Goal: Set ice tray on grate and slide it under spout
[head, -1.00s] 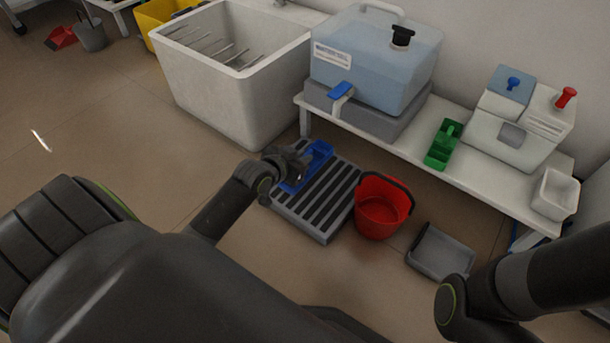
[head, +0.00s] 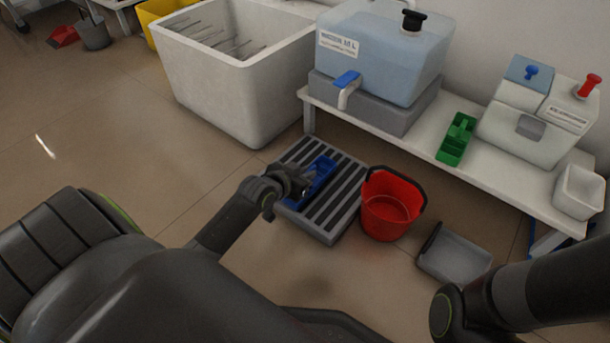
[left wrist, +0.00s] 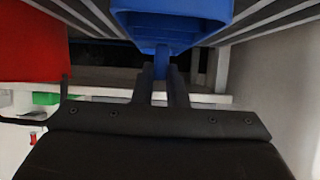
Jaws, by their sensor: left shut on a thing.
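The blue ice tray (head: 322,177) is over the left half of the dark-slatted grate (head: 335,226), level and lengthwise along the slats. It looks set on the slats, but I cannot tell if it bears fully on them. My left gripper (head: 304,183) is shut on the tray's near side. In the left wrist view, my left gripper's fingers (left wrist: 161,82) close on a blue tab below the tray body (left wrist: 178,22). The spout (head: 346,95) with a blue tap hangs from the water container (head: 378,50), beyond the grate. My right gripper is out of view.
A red bucket (head: 391,212) stands close to the grate's right side, with a grey bin (head: 455,256) further right. A white bench (head: 490,172) holds a green tray (head: 456,139) and a white dispenser (head: 535,125). A large white tub (head: 232,95) stands behind left.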

